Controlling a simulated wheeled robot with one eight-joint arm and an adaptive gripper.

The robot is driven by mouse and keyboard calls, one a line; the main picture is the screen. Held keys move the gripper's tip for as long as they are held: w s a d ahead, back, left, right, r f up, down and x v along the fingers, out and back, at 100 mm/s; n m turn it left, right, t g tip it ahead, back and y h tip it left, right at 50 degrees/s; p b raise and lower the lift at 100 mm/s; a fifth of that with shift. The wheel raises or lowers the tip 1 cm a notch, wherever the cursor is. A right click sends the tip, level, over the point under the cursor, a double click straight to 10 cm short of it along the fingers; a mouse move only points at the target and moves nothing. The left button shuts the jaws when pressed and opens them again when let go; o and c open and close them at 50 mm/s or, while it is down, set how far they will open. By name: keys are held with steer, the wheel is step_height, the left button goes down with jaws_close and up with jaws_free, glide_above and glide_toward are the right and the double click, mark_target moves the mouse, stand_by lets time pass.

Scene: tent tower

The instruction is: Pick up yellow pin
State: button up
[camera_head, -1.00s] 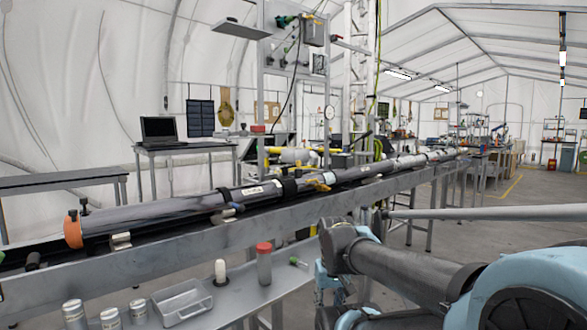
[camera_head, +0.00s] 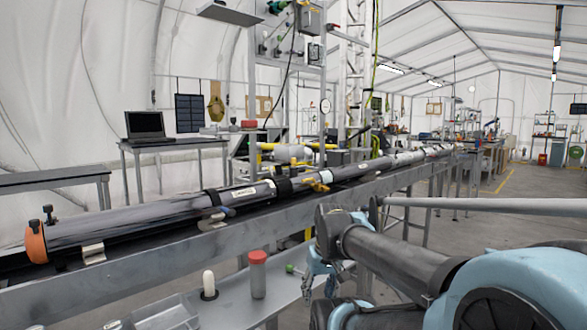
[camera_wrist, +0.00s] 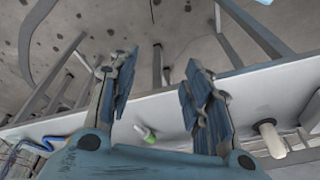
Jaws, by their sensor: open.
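No pin that I can clearly identify as yellow shows. A small yellow fitting (camera_head: 318,187) sits on the long dark tube (camera_head: 150,216) in the head view; I cannot tell whether it is the pin. My gripper (camera_wrist: 158,75) is open and empty in the wrist view, its two blue fingers apart. Past the fingers is a light bench shelf with a small green-tipped item (camera_wrist: 147,134) low between them, and a white rounded peg (camera_wrist: 269,139) to the right. In the head view my gripper (camera_head: 318,270) is partly hidden by my arm, right of the green-tipped item.
A red-capped jar (camera_head: 258,274) and the white peg (camera_head: 208,285) stand on the lower shelf. A clear tray (camera_head: 166,316) is at its left. The metal rail (camera_head: 180,260) runs above the shelf. A laptop table (camera_head: 146,126) is behind.

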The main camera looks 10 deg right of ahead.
steer(key=w+a+r+n+t+y, duration=0.25)
steer(key=w+r, duration=0.45)
steer(key=w, duration=0.4)
steer(key=w+a+r+n+t+y, duration=0.15)
steer(key=w+r+y, duration=0.25)
steer(key=w+r, duration=0.55)
steer(key=w+d+r+n+t+y, duration=0.1)
steer(key=w+d+r+t+y, duration=0.1)
steer(key=w+d+r+t, duration=0.5)
steer(key=w+d+r+n+t+y, duration=0.1)
steer(key=w+d+r, duration=0.3)
steer(key=w+d, duration=0.8)
glide_toward(296, 168)
steer(key=w+a+r, duration=0.2)
steer(key=w, duration=0.2)
steer(key=shift+r+x, duration=0.2)
steer(key=shift+x, duration=2.75)
steer(key=shift+s+a, duration=0.1)
steer(key=shift+a, duration=0.05)
steer(key=shift+c, duration=0.5)
jaws_close()
